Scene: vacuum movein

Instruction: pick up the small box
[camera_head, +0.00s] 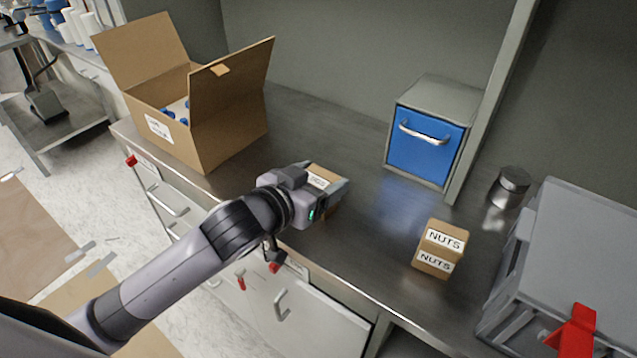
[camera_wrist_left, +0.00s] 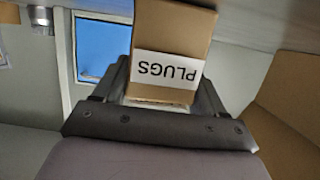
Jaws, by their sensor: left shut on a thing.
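A small brown cardboard box (camera_head: 321,177) with a white label is at my left gripper (camera_head: 332,195), over the steel counter. In the left wrist view the box (camera_wrist_left: 172,45) reads "PLUGS", upside down. It sits between the two fingers of my left gripper (camera_wrist_left: 160,85), which is shut on it. I cannot tell whether the box touches the counter. Another small box (camera_head: 440,249), labelled "NUTS" on two faces, stands on the counter to the right, apart from the gripper. My right gripper is not in view.
A large open cardboard box (camera_head: 225,120) with blue-capped items stands at the counter's left. A blue-fronted drawer unit (camera_head: 427,143) stands at the back. A metal canister (camera_head: 509,187) and a grey crate (camera_head: 580,240) are at the right. Bare counter (camera_head: 375,215) lies between.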

